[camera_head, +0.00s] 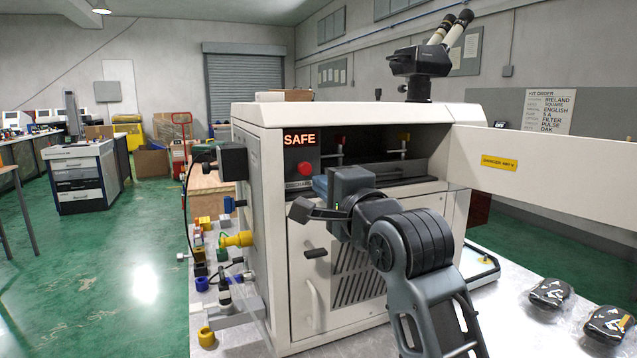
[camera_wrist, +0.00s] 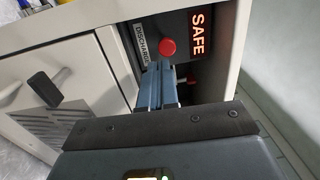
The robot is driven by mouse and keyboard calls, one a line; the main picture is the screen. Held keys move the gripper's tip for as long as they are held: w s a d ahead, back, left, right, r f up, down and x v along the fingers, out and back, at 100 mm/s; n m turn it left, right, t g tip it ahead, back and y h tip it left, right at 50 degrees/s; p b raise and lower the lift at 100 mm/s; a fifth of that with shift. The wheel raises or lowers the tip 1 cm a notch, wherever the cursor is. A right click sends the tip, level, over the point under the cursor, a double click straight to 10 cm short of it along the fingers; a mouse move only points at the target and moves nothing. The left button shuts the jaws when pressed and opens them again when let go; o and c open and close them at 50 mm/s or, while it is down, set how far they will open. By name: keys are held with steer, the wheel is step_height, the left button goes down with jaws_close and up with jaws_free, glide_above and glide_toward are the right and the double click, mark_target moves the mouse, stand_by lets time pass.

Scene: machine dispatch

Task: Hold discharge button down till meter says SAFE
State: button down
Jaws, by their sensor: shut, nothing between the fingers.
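The lit meter (camera_head: 299,140) on the machine's inner panel reads SAFE in orange letters. It also shows in the wrist view (camera_wrist: 201,35), turned sideways. The round red discharge button (camera_head: 305,168) sits below the meter. In the wrist view the red button (camera_wrist: 168,47) stands beside a DISCHARGE label (camera_wrist: 139,42). My gripper (camera_wrist: 157,66) is shut and empty, its fingertips just short of or against the button's edge in the picture. I cannot tell whether they touch it. In the head view my wrist hides the fingertips' surroundings in part.
The white machine cabinet (camera_head: 265,215) has its upper panel (camera_head: 560,165) swung out to the right, with a yellow label. A black handle (camera_head: 315,253) juts from the lower door. Yellow and blue fittings line the left side. Two wrapped parts (camera_head: 550,293) lie at right.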

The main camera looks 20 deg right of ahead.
steer(key=s, duration=0.8)
steer(key=shift+s+b, duration=0.2)
steer(key=shift+b, duration=0.25)
steer(key=shift+f, duration=0.1)
steer(key=s+f+n+g, duration=0.1)
steer(key=s+f+n, duration=0.3)
steer(key=s+f, duration=0.55)
steer(key=s+f+n+g, duration=0.1)
steer(key=s+f+n, duration=0.35)
steer(key=f, duration=0.75)
steer(key=s+f+n+g, duration=0.1)
steer(key=s+n, duration=0.3)
steer(key=s, duration=1)
steer(key=s+a+f+n, duration=0.1)
steer(key=s+f+n, duration=0.3)
steer(key=s, duration=1)
steer(key=shift+s+a+n+g, duration=0.2)
steer(key=shift+n+g, duration=0.2)
steer(key=shift+n, duration=0.25)
